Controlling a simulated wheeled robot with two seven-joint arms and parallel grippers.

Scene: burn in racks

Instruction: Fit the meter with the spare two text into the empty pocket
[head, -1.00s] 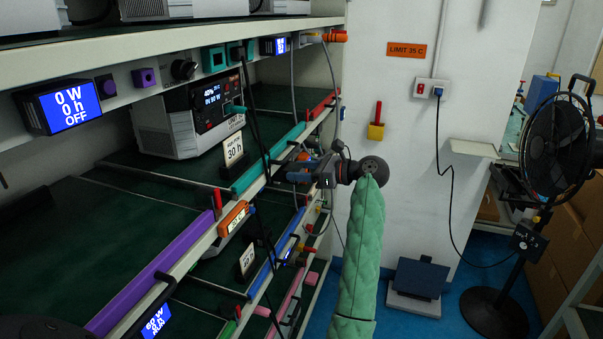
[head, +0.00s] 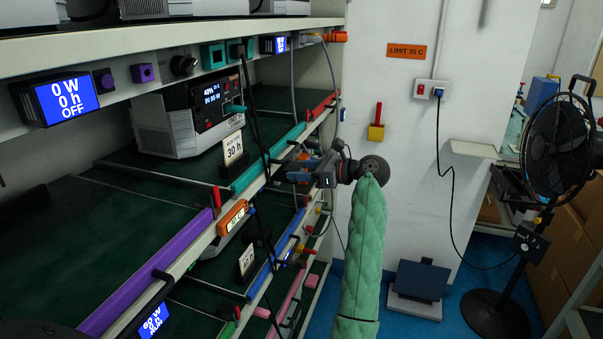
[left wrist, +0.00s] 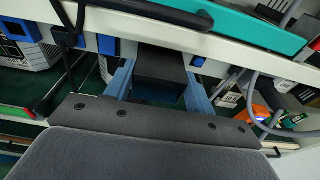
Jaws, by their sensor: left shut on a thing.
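My left gripper (head: 303,171), on the green-sleeved arm, is at the front edge of the middle shelf, beside the right part of the teal rail (head: 266,160). In the left wrist view its two blue fingers are shut on a dark box-shaped meter (left wrist: 160,68), seen from behind. Its display faces away, so its text is hidden. The meter is close to the pale shelf edge (left wrist: 225,72), just below the teal rail; I cannot tell whether it touches. The empty pocket cannot be made out clearly. My right gripper is not in view.
A meter reading "0 W 0 h OFF" (head: 67,99) is on the upper shelf edge. A power unit (head: 190,118) and a "30 h" card (head: 233,148) stand behind the teal rail. Dark cables hang near the gripper. A fan (head: 555,150) stands at the right.

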